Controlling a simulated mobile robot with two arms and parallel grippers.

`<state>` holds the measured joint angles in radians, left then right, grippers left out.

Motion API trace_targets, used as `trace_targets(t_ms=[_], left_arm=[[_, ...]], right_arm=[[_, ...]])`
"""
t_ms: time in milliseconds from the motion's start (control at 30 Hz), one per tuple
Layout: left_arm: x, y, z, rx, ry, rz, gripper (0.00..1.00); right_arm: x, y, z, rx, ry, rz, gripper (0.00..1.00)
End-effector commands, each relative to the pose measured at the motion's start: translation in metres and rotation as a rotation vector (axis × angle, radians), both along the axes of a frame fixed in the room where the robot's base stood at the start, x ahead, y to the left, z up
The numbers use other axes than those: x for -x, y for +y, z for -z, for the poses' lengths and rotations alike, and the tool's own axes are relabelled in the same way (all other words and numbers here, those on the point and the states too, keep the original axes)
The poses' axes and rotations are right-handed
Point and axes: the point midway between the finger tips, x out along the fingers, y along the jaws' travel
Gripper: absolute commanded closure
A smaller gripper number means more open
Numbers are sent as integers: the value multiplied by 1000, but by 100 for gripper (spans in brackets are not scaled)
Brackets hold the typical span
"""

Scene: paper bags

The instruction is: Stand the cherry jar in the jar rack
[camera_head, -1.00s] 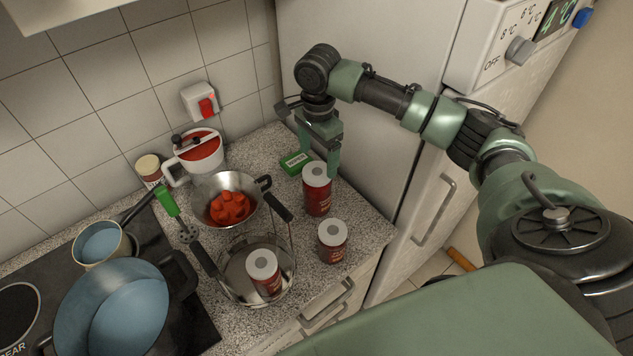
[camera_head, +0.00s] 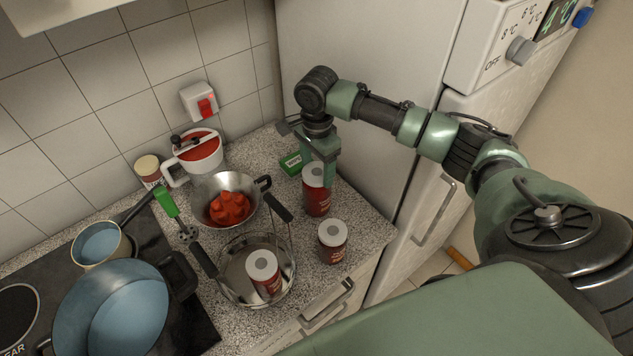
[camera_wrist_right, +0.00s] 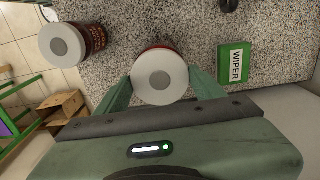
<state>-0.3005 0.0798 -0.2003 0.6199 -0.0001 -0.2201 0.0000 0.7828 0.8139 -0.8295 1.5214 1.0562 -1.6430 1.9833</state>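A tall red jar with a white lid (camera_head: 317,200) stands upright at the back right of the counter. In the right wrist view it (camera_wrist_right: 160,78) lies between the fingers of my right gripper (camera_wrist_right: 160,82). The gripper is open around its top; contact cannot be told. In the head view the right gripper (camera_head: 322,170) hides part of the lid. A second dark red jar (camera_head: 332,246) stands in front, also in the wrist view (camera_wrist_right: 75,43). A third red jar (camera_head: 265,285) stands in a round wire-handled metal holder (camera_head: 232,278), perhaps the rack. Labels are unreadable. My left gripper is out of view.
A green box (camera_head: 291,163), marked WIPER in the wrist view (camera_wrist_right: 234,64), lies close to the tall jar. A strainer (camera_head: 212,187) holding red pieces is behind the holder. The fridge (camera_head: 375,65) borders the counter on the right. Blue-filled pots (camera_head: 110,315) stand left.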

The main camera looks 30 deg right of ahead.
Motion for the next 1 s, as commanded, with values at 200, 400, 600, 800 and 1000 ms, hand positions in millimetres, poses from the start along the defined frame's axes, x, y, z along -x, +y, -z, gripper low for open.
trace_targets(t_ms=[200, 400, 600, 800, 1000], left_arm=[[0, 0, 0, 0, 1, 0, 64], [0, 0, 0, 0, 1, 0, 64], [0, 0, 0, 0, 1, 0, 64], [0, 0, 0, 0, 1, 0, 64], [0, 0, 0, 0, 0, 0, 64]], right_arm=[[-1, 0, -3, -1, -5, 0, 80], [-1, 0, -3, -1, -5, 0, 80], [-2, 0, -8, -1, -6, 0, 80], [-1, 0, -13, 0, -5, 0, 80], [-2, 0, -17, -1, -6, 0, 80]])
